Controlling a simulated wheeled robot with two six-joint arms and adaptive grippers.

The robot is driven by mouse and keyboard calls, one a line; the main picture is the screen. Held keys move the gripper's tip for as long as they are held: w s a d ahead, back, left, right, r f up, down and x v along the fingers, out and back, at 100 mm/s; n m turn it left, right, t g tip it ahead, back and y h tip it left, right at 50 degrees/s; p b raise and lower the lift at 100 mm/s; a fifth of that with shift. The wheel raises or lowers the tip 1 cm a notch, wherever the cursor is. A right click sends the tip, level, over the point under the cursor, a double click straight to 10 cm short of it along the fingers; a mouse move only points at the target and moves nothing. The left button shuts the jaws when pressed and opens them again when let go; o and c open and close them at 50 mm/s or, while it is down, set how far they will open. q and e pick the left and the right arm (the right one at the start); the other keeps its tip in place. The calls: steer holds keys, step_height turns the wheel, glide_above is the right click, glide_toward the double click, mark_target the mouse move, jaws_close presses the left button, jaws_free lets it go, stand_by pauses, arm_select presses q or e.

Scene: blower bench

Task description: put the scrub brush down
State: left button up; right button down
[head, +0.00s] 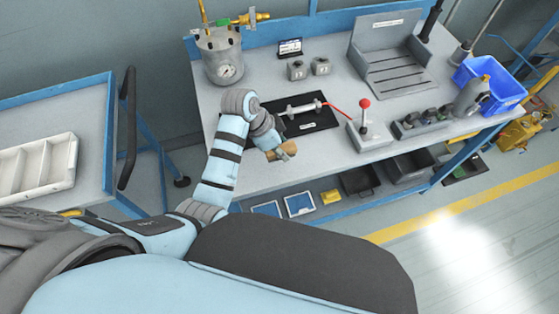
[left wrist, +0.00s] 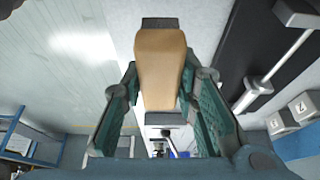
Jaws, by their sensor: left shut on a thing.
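The scrub brush (left wrist: 160,65) fills the middle of the left wrist view, a tan wooden block with dark ends. My left gripper (left wrist: 158,95) is shut on it, with a green-padded finger on each side. In the head view the brush (head: 288,149) shows as a small tan piece at my left gripper (head: 277,148), over the front part of the grey bench (head: 240,180). I cannot tell whether the brush touches the bench top. My right gripper is not in view.
A black mat (head: 312,124) with a metal bar lies just behind the gripper. A red-knobbed lever box (head: 365,130) stands to its right. A pressure pot (head: 219,58) is at the back left, a blue bin (head: 505,88) at the right. The front left bench top is clear.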

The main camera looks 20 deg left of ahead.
mark_target(280, 163)
arm_select(q)
step_height(280, 163, down, 5)
steer(key=shift+w+a+b, duration=0.1)
steer(key=shift+b, duration=0.4)
steer(key=shift+r, duration=0.1)
steer(key=o, duration=1.1)
